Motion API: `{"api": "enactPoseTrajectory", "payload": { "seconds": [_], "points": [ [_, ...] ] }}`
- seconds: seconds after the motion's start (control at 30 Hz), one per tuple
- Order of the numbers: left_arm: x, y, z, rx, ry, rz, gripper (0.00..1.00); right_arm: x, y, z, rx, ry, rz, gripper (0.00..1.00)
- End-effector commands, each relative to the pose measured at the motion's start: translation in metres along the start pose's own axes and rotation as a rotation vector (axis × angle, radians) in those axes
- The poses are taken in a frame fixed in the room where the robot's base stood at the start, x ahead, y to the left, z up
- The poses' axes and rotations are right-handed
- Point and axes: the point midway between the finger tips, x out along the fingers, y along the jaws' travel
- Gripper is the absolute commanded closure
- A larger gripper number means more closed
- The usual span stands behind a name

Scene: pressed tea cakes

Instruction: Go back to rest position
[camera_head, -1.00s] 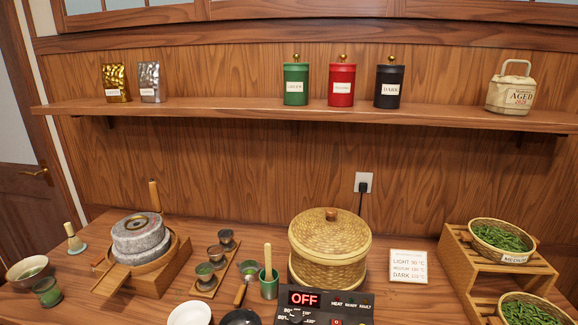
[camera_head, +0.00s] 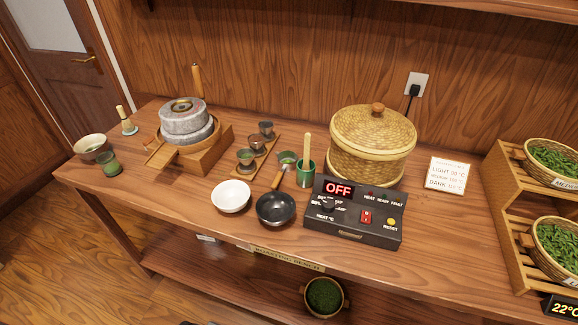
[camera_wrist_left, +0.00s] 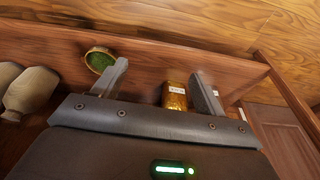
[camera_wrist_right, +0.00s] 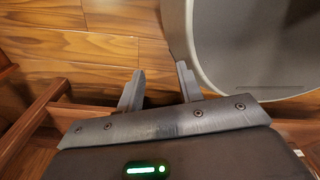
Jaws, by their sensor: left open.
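Neither of my arms shows in the head view. My left gripper (camera_wrist_left: 160,68) is open in the left wrist view, with nothing held between its fingers. Beyond the fingers are a gold packet (camera_wrist_left: 175,96) and a small round container with green contents (camera_wrist_left: 99,61). My right gripper (camera_wrist_right: 160,68) shows its two fingers apart, with nothing between them, in the right wrist view. Wooden floorboards (camera_wrist_right: 115,50) lie beyond it.
The bench holds a stone mill (camera_head: 185,118), white bowl (camera_head: 231,196), dark bowl (camera_head: 276,208), lidded woven basket (camera_head: 372,140) and heater box reading OFF (camera_head: 350,235). A tiered rack (camera_head: 497,190) with leaf baskets stands right. The bench's front-right top is clear.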

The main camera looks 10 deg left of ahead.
Motion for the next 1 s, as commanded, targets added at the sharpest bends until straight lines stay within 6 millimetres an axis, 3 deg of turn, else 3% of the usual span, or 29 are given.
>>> {"api": "enactPoseTrajectory", "payload": {
  "seconds": [0.03, 0.2, 0.3, 0.4, 0.6, 0.7, 1.0],
  "points": [
    [0.035, 0.0, 0.014, 0.003, -0.019, 0.0, 0.28, 0.009, 0.0, 0.001, 0.0, 0.0, 0.0, 0.64],
    [0.138, 0.002, 0.075, 0.015, -0.064, 0.002, 0.28, 0.027, 0.002, 0.003, -0.001, -0.001, 0.004, 0.64],
    [0.187, 0.002, 0.12, 0.022, -0.09, 0.001, 0.28, 0.037, 0.005, 0.003, -0.002, -0.001, 0.008, 0.64],
    [0.223, 0.001, 0.166, 0.029, -0.113, 0.001, 0.28, 0.045, 0.009, 0.004, -0.004, 0.0, 0.012, 0.64],
    [0.256, -0.003, 0.236, 0.039, -0.143, -0.001, 0.28, 0.056, 0.014, 0.004, -0.006, 0.001, 0.019, 0.64],
    [0.261, -0.004, 0.254, 0.042, -0.15, -0.002, 0.28, 0.058, 0.013, 0.004, -0.006, 0.002, 0.019, 0.64],
    [0.262, -0.003, 0.264, 0.043, -0.153, -0.002, 0.28, 0.058, 0.012, 0.003, -0.005, 0.005, 0.017, 0.64]
  ]
}}
